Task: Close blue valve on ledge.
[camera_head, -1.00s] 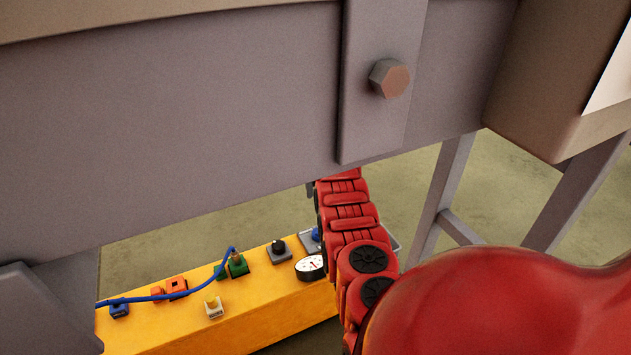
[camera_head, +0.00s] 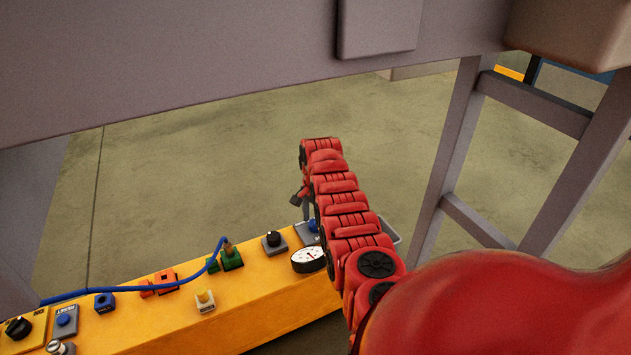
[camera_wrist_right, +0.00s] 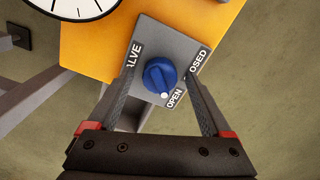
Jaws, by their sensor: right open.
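The blue valve (camera_wrist_right: 160,75) is a round knob on a grey plate at the end of the yellow ledge. In the right wrist view its white mark points toward the OPEN label; the CLOSED label is partly covered by a finger. In the head view the valve (camera_head: 313,226) is small and partly hidden by my right arm. My right gripper (camera_wrist_right: 161,80) is open, its fingers on either side of the knob in the picture, with gaps between. I cannot tell how far above the knob the fingertips are. My left gripper is not in view.
The yellow ledge (camera_head: 265,306) carries a white gauge (camera_head: 308,259), a black knob (camera_head: 273,239), a green fitting (camera_head: 231,260), a blue hose (camera_head: 150,287) and several other small parts. A grey beam (camera_head: 200,70) crosses above. Grey frame legs (camera_head: 455,150) stand at right.

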